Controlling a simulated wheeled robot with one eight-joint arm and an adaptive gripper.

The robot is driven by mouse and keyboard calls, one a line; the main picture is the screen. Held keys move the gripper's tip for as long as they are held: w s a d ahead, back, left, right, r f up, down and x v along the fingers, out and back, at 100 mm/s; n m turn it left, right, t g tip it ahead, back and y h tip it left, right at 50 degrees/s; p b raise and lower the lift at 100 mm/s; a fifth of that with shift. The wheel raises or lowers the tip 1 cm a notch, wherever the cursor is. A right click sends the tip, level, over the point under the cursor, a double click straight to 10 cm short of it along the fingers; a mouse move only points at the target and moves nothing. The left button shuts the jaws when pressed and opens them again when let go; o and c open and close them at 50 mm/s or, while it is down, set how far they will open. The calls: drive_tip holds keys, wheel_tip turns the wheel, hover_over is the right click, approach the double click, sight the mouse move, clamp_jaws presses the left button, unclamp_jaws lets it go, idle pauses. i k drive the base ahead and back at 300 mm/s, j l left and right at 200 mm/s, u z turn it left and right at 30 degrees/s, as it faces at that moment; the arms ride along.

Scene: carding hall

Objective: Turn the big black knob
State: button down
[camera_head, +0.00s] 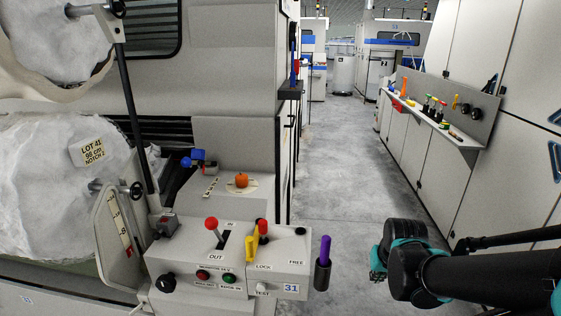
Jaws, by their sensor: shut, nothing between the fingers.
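A big black knob (166,283) with a lobed rim sits low on the left part of the front face of the grey control box (190,262). It stands out from the face, left of a red and a green button. Any mark showing its turn is too small to read. My arm comes in from the right edge, black with teal bands, and ends right of the box, well apart from the knob. I cannot make out my gripper or its fingers; nothing of mine touches the knob.
The box carries a red-ball lever (211,224), a yellow and red lock handle (257,240) and a purple rod (324,255) in a dark holder. An orange ball-like thing (241,180) lies behind. A tool shelf (433,120) lines the right wall. The aisle floor (340,170) is clear.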

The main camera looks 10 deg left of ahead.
sight(166, 283)
drive_tip(key=l+u, duration=0.15)
drive_tip(key=u, duration=0.2)
drive_tip(key=l+u, duration=0.15)
drive_tip(key=u, duration=0.15)
drive_tip(key=j+u, duration=0.1)
drive_tip(key=u, duration=0.3)
drive_tip(key=j+u, duration=0.1)
drive_tip(key=u, duration=0.3)
drive_tip(key=i+u, duration=0.1)
drive_tip(key=u, duration=0.25)
drive_tip(key=k, duration=0.35)
